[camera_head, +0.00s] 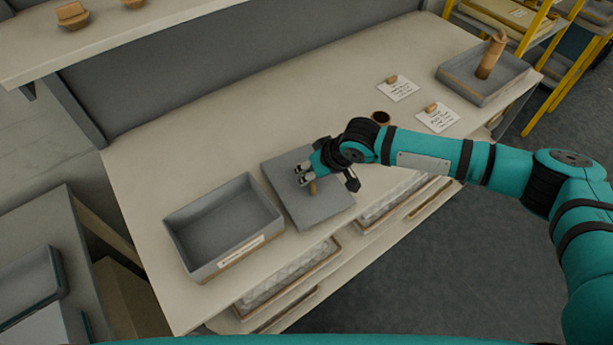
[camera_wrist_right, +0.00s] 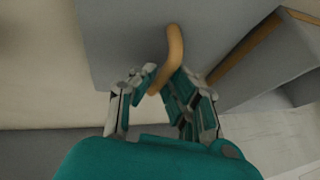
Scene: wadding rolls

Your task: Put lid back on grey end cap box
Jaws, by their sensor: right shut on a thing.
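The grey end cap box (camera_head: 225,225) stands open on the bench, its inside empty, with a white label on its front side. Its grey lid (camera_head: 318,209) lies flat on the bench just to the right of the box. My right gripper (camera_head: 309,180) is over the lid and is shut on the lid's tan handle (camera_head: 312,188). In the right wrist view the handle (camera_wrist_right: 174,55) shows between the fingers (camera_wrist_right: 158,90), above the grey lid (camera_wrist_right: 115,40). The box wall (camera_wrist_right: 270,62) shows at the right there. My left gripper is not in view.
Another grey tray (camera_head: 484,72) with a tan object in it stands at the bench's far right. A shelf (camera_head: 130,35) runs above the back. The bench behind the box is clear.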

